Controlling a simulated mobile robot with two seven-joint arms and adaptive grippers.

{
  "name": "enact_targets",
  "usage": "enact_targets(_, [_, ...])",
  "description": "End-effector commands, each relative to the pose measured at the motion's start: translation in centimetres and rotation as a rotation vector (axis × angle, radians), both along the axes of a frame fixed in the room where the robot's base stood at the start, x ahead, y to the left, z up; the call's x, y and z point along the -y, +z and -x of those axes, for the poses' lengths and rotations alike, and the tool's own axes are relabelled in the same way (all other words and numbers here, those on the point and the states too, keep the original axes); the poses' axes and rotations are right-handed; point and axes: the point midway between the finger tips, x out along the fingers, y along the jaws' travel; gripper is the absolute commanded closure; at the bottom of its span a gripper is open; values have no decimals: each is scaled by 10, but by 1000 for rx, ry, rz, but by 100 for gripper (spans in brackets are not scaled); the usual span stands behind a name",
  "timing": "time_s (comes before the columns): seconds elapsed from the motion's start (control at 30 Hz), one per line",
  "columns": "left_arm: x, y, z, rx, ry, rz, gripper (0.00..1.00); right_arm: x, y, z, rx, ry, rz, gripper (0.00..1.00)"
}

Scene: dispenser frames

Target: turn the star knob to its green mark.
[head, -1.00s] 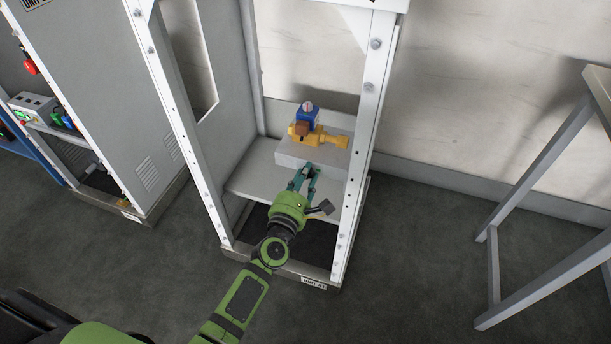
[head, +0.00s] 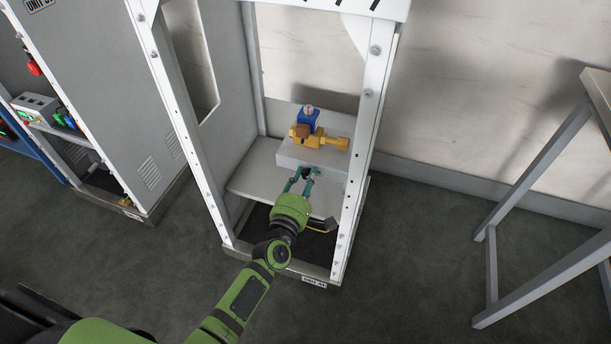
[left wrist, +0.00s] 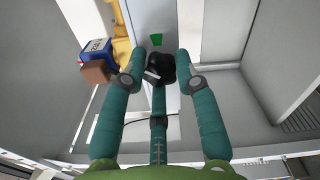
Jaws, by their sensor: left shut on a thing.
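The star knob (left wrist: 161,67) is black with a white pointer, on the front of a light grey box (left wrist: 150,18). Its pointer lies toward the lower left in the left wrist view. The green mark (left wrist: 156,40) is on the box face, just above the knob in that view, apart from the pointer. My left gripper (left wrist: 158,68) has its teal fingers closed around the knob's sides. In the head view the left gripper (head: 308,172) is at the front of the box, and the knob is small and mostly hidden between the fingers. My right gripper is not in view.
A yellow valve body (head: 325,140) with a blue block (head: 308,119) and a brown piece sits on top of the box. White frame posts (head: 361,150) stand on both sides of the shelf (head: 252,178). Another cabinet (head: 100,90) stands at left, a grey table frame (head: 540,165) at right.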

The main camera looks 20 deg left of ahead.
Motion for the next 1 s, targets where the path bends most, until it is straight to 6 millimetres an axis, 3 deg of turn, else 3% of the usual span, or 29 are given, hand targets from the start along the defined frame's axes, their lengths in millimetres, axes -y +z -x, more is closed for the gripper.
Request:
enact_targets(0.33, [4, 5, -2, 18, -6, -330, 100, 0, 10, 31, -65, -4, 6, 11])
enact_targets(1.0, [4, 2, -1, 34, -6, -850, 100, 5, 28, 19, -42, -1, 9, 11])
